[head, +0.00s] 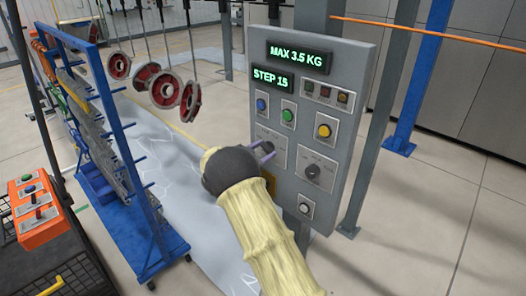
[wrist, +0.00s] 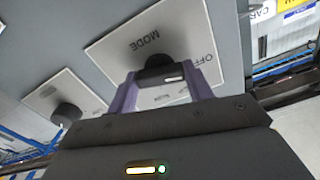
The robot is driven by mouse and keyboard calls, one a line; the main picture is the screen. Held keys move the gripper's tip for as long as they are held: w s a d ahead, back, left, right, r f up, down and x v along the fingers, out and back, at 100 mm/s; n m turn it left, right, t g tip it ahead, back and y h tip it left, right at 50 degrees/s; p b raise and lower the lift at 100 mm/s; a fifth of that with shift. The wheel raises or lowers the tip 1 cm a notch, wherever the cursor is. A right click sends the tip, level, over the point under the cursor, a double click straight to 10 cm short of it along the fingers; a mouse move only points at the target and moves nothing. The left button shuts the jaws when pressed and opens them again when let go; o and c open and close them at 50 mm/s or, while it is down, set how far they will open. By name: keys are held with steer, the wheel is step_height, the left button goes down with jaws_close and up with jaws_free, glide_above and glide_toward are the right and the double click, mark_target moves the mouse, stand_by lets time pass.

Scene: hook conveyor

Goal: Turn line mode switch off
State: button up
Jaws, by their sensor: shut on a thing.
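The line mode switch (wrist: 156,74) is a black rotary knob on a pale plate (wrist: 118,42) marked MODE, with OFF lettered near one edge. My gripper (wrist: 165,84) has its purple fingers on either side of this knob and is shut on it. A white mark shows on the knob, but I cannot tell which position it points to. In the head view my gripper (head: 263,151) is at the left plate (head: 278,157) of the grey panel (head: 345,110). It hides most of the knob there.
A second black knob (head: 313,171) sits to the right; it also shows in the wrist view (wrist: 66,114). Blue, green and yellow buttons (head: 324,131) sit above. Displays read MAX 3.5 KG and STEP 15. Red wheels (head: 165,90) hang left, beyond a blue rack (head: 115,100).

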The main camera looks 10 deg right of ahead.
steer(key=o, duration=1)
steer(key=shift+a, duration=0.1)
steer(key=b+v, duration=0.5)
steer(key=v, duration=1.2)
steer(key=shift+s+b, duration=0.2)
steer(key=shift+b, duration=0.15)
